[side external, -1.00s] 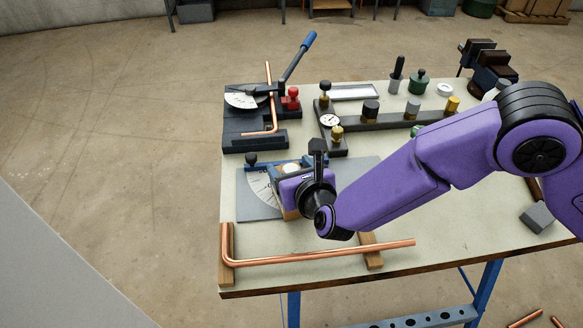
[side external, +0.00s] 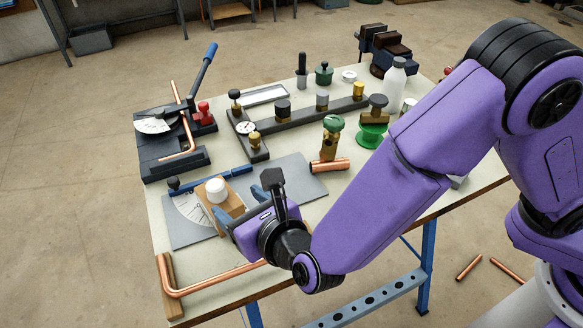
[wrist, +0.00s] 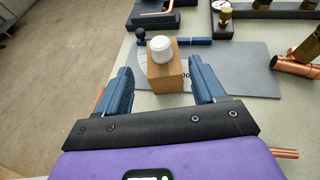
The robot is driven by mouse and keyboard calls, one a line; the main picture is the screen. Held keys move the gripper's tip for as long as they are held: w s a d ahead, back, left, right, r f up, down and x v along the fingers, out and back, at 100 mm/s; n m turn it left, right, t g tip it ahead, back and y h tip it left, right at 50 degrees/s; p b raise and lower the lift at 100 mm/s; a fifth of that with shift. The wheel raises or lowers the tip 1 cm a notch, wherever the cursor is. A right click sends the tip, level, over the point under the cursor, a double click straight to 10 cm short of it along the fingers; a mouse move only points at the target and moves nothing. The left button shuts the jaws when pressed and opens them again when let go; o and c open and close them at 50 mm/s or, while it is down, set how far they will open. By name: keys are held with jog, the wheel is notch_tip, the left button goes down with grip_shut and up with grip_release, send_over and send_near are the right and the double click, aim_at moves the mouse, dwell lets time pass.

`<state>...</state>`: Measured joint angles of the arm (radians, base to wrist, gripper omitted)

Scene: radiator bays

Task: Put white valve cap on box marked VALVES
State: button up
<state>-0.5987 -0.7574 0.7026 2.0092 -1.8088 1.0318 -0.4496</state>
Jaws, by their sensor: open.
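The white valve cap (side external: 216,190) sits upright on top of a small brown wooden box (side external: 227,206), which stands on the grey angle plate. In the wrist view the cap (wrist: 160,49) rests on the box (wrist: 165,75), between and beyond my fingertips. My gripper (side external: 243,209) is open and empty, its blue fingers apart on the near side of the box. In the wrist view the fingers (wrist: 161,76) stand left and right of the box, clear of the cap. I cannot read any VALVES marking on the box; only a partial dark mark shows at its right edge.
A copper pipe (side external: 210,279) lies on wooden supports along the front edge. A pipe bender (side external: 172,145) stands at the left back. A gauge manifold (side external: 300,117), a brass valve (side external: 331,145) and a white bottle (side external: 394,85) stand further back.

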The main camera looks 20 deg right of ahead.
jog(key=d+r+m+g+h, duration=0.25)
jog(key=d+m, duration=0.45)
jog(key=d, duration=0.5)
jog(key=d+r+m+g+h, duration=0.2)
jog(key=d+m+h, duration=0.3)
jog(key=d, duration=0.7)
jog(key=s+d+r+m+g+y, duration=0.1)
jog(key=s+d+m+g+y, duration=0.4)
jog(key=s+d+m, duration=0.9)
jog(key=s+d+g, duration=0.2)
jog(key=s+g, duration=0.1)
jog(key=s, duration=0.3)
